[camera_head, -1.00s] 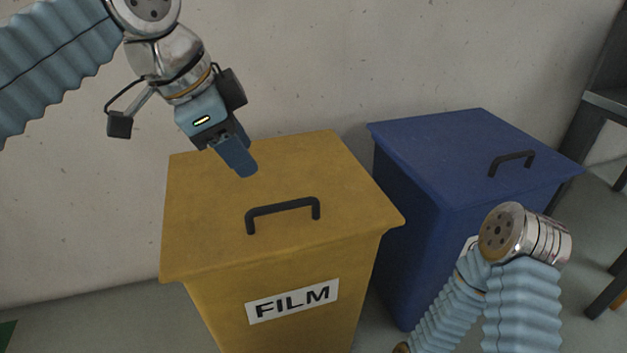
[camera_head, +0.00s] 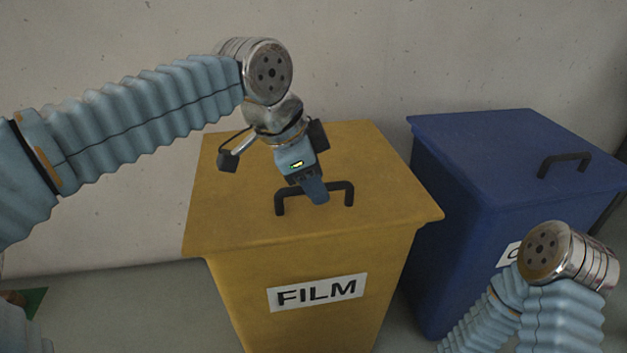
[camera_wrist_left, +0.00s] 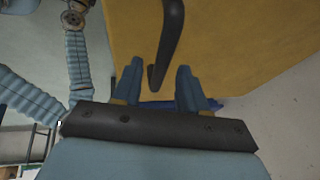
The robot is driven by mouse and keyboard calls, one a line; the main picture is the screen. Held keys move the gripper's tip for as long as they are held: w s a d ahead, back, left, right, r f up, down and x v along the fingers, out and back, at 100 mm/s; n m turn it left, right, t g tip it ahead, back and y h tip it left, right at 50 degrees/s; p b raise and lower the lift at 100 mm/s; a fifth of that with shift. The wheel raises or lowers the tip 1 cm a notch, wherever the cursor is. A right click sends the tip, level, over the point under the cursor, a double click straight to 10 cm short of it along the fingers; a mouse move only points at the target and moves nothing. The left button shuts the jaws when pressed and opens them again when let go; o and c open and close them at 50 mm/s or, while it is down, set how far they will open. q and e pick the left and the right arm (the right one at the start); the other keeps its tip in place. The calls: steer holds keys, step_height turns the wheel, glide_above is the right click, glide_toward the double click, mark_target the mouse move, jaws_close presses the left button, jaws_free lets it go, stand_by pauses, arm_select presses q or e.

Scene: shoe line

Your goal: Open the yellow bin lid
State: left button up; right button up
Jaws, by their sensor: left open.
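The yellow bin (camera_head: 314,322) stands in the middle of the head view with a "FILM" label on its front. Its lid (camera_head: 232,213) is closed. A black bar handle (camera_head: 280,203) sits on the lid; it also shows in the left wrist view (camera_wrist_left: 171,40). My left gripper (camera_head: 317,197) is over the lid at the handle. In the left wrist view the left gripper (camera_wrist_left: 157,78) is open, with one end of the handle between its two fingers in the picture. I cannot tell whether the fingers touch it. My right gripper is not in view; only part of my right arm shows at lower right.
A blue bin (camera_head: 455,224) with a closed lid and black handle (camera_head: 563,163) stands just right of the yellow bin. A grey wall (camera_head: 420,55) is close behind both bins. Floor shows left of the yellow bin.

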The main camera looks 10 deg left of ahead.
arm_select(q)
jaws_close()
steer(key=shift+r, duration=0.1)
stand_by(0.3)
